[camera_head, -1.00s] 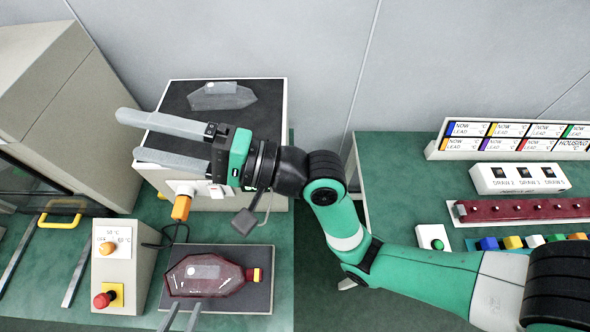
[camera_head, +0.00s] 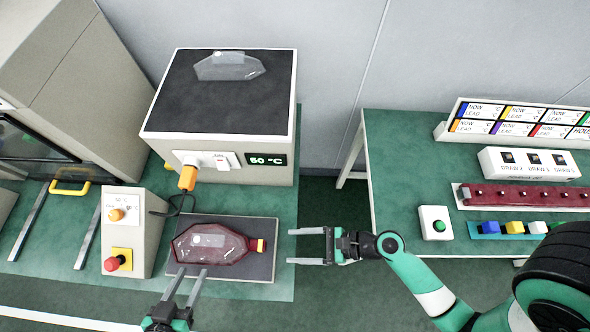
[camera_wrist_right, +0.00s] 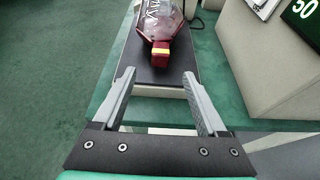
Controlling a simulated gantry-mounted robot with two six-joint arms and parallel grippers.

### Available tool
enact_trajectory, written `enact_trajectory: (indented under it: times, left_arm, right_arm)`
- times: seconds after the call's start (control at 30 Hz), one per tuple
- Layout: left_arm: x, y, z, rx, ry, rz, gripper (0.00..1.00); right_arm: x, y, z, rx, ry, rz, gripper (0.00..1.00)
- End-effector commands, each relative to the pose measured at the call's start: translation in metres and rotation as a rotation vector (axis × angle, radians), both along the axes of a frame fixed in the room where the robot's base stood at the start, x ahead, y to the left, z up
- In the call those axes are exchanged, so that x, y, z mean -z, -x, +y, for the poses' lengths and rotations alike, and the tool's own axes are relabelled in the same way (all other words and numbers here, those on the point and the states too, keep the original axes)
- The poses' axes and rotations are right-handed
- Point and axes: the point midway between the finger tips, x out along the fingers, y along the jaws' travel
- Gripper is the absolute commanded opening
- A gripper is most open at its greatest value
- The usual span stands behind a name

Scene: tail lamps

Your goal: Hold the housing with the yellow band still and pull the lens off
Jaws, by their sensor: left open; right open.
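The red lamp housing with the yellow band (camera_head: 222,246) lies on a dark mat (camera_head: 230,272) at the front of the left bench, its banded narrow end to the right. A clear lens shape with a pale label (camera_head: 208,240) shows on top of it. My left gripper (camera_head: 187,283) is open, its fingertips by the housing's lower edge; I cannot tell whether they touch. My right gripper (camera_head: 308,246) is open and empty, to the right of the banded end and apart from it. The right wrist view shows the banded end (camera_wrist_right: 161,50) ahead, beyond the open fingers (camera_wrist_right: 160,95).
A white box reading 50 °C (camera_head: 268,159) stands behind the mat, with a clear lens (camera_head: 229,67) on its dark top. A control box (camera_head: 127,238) with a red button stands left of the mat. An orange-tipped tool (camera_head: 187,178) hangs at the box front. The right bench (camera_head: 400,150) holds panels.

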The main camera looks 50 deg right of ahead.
Motion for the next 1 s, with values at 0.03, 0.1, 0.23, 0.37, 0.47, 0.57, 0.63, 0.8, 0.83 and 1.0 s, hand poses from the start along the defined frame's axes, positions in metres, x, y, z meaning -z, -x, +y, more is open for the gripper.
enact_trajectory:
  times: [0.03, 0.1, 0.23, 0.37, 0.47, 0.57, 0.63, 0.8, 0.83, 1.0]
  left_arm:
    - [0.0, 0.0, 0.0, 0.0, 0.0, 0.0, 0.5]
    - [0.0, 0.0, 0.0, 0.0, 0.0, 0.0, 0.5]
    - [0.0, 0.0, 0.0, 0.0, 0.0, 0.0, 0.5]
    - [0.0, 0.0, 0.0, 0.0, 0.0, 0.0, 0.5]
    - [0.0, 0.0, 0.0, 0.0, 0.0, 0.0, 0.5]
    - [0.0, 0.0, 0.0, 0.0, 0.0, 0.0, 0.5]
    - [0.0, 0.0, 0.0, 0.0, 0.0, 0.0, 0.5]
    - [0.0, 0.0, 0.0, 0.0, 0.0, 0.0, 0.5]
    - [0.0, 0.0, 0.0, 0.0, 0.0, 0.0, 0.5]
    - [0.0, 0.0, 0.0, 0.0, 0.0, 0.0, 0.5]
  right_arm:
    - [0.0, 0.0, 0.0, 0.0, 0.001, -0.001, 0.75]
    - [0.0, 0.0, 0.0, -0.001, 0.002, -0.001, 0.75]
    - [0.0, -0.001, 0.0, -0.002, 0.002, -0.003, 0.75]
    - [0.002, -0.007, 0.004, -0.006, 0.003, -0.002, 0.75]
    - [0.007, -0.016, 0.01, -0.011, 0.003, -0.002, 0.75]
    - [0.015, -0.032, 0.021, -0.015, 0.003, -0.003, 0.75]
    - [0.021, -0.044, 0.03, -0.015, 0.002, -0.003, 0.75]
    - [0.033, -0.071, 0.047, -0.011, 0.001, -0.003, 0.75]
    - [0.035, -0.075, 0.049, -0.01, 0.002, -0.004, 0.75]
    - [0.042, -0.088, 0.057, -0.007, 0.002, -0.003, 0.75]
